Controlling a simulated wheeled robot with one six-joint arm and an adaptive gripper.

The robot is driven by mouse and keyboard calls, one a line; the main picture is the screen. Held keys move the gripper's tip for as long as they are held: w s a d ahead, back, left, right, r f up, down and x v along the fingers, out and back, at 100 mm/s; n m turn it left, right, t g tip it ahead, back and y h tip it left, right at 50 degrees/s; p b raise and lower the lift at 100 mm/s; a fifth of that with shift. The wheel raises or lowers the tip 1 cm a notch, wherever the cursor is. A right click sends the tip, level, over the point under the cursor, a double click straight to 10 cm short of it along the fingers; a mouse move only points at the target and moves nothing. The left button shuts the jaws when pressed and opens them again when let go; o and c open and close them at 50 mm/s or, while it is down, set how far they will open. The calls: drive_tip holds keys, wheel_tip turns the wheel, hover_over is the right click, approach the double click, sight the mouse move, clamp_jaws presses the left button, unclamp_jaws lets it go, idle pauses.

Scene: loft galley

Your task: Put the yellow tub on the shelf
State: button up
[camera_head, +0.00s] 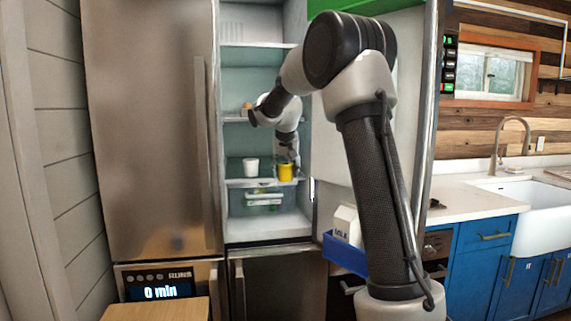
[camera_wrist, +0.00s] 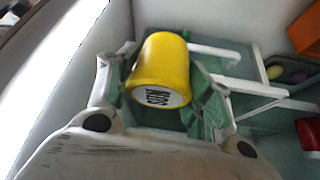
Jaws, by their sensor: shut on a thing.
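The yellow tub (camera_head: 285,173) is inside the open fridge, at the right end of a middle shelf (camera_head: 250,183). My gripper (camera_head: 287,165) reaches down into the fridge and is shut on the tub. In the wrist view the yellow tub (camera_wrist: 162,66) sits between the two fingers of my gripper (camera_wrist: 163,88), with a white label with dark lettering towards the camera. A white cup (camera_head: 251,167) stands on the same shelf, left of the tub. I cannot tell whether the tub touches the shelf.
An upper shelf (camera_head: 234,118) holds a small brownish item. The fridge door (camera_head: 335,130) stands open at right, with a milk carton (camera_head: 346,222) in a blue door bin (camera_head: 345,255). A wooden surface (camera_head: 155,308) is at front left. The wrist view shows an orange item (camera_wrist: 306,32).

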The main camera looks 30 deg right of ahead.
drive_tip(key=w+d, duration=0.1)
drive_tip(key=w, duration=0.2)
drive_tip(key=w+d, duration=0.2)
drive_tip(key=w, duration=0.1)
drive_tip(key=w+d, duration=0.2)
drive_tip(key=w, duration=0.1)
drive_tip(key=shift+w, duration=0.4)
drive_tip(key=shift+f, duration=0.15)
drive_tip(key=shift+f, duration=0.1)
drive_tip(key=o, duration=1.1)
